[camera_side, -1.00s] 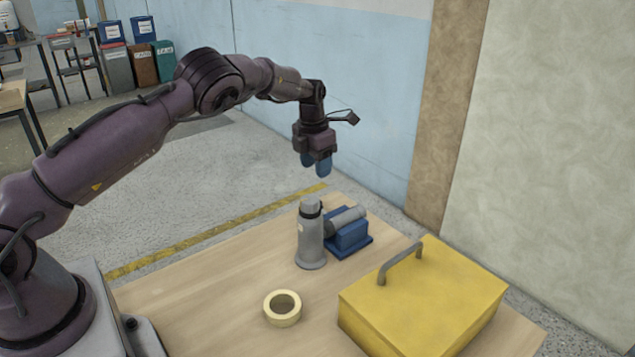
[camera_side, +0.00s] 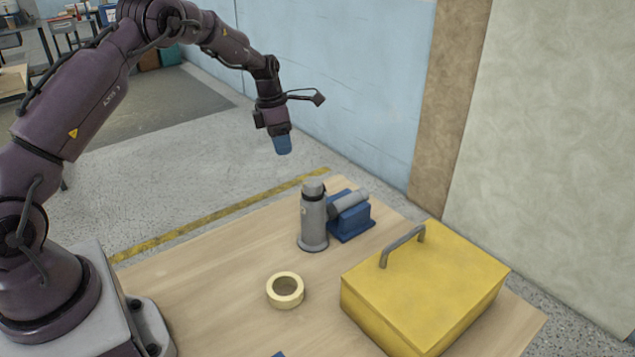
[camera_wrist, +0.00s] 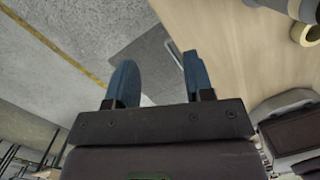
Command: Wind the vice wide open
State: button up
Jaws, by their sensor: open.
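A blue block on a blue base with a grey cylinder on top, perhaps the vice (camera_side: 352,222), stands near the back edge of the wooden table. A grey flask (camera_side: 313,222) in front hides its left part. I cannot make out its jaws or a handle. My gripper (camera_side: 282,146) hangs above and to the left of it, well clear, past the table's back edge. In the wrist view its blue fingers (camera_wrist: 160,78) are apart with nothing between them.
A yellow toolbox (camera_side: 430,285) with a raised grey handle fills the table's right side. A cream tape roll (camera_side: 272,290) lies in front of the flask and also shows in the wrist view (camera_wrist: 304,35). A blue scrap (camera_side: 279,354) shows at the bottom edge.

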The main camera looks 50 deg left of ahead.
jog(key=d+m+t+y, duration=0.1)
jog(key=d+m, duration=0.2)
jog(key=m, duration=1)
jog(key=d+m+t, duration=0.1)
jog(key=d+m, duration=0.2)
jog(key=m, duration=0.9)
jog(key=w+f+m, duration=0.2)
jog(key=f, duration=0.2)
jog(key=w+f+m, duration=0.1)
jog(key=f+m, duration=0.1)
jog(key=f, duration=0.1)
jog(key=w+f+m+t, duration=0.1)
jog(key=w+f+m, duration=0.1)
jog(key=f, duration=0.2)
jog(key=shift+w+d+f, duration=0.2)
jog(key=shift+w+f, duration=0.1)
